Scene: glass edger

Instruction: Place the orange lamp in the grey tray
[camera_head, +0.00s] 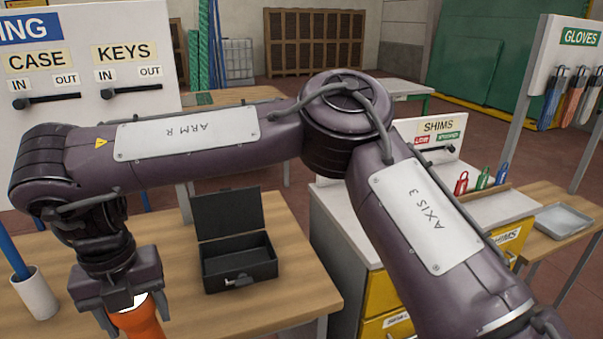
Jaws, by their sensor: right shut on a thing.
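My right gripper (122,304) hangs at the lower left, over the front of the wooden table. It is shut on the orange lamp (140,322), which has a white top and an orange body. The lamp's lower part is cut off by the bottom edge of the picture, so I cannot tell if it touches the table. The grey tray (565,221) is shallow and lies on a small wooden table at the far right. It looks empty. My left gripper is out of view.
An open black case (238,262) and a white cup (36,298) holding a blue rod stand on the wooden table (290,298). A yellow-drawered SHIMS cabinet (340,222) stands between the tables. Red, blue and green padlocks (481,178) are on it. Gloves (574,97) hang above the tray.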

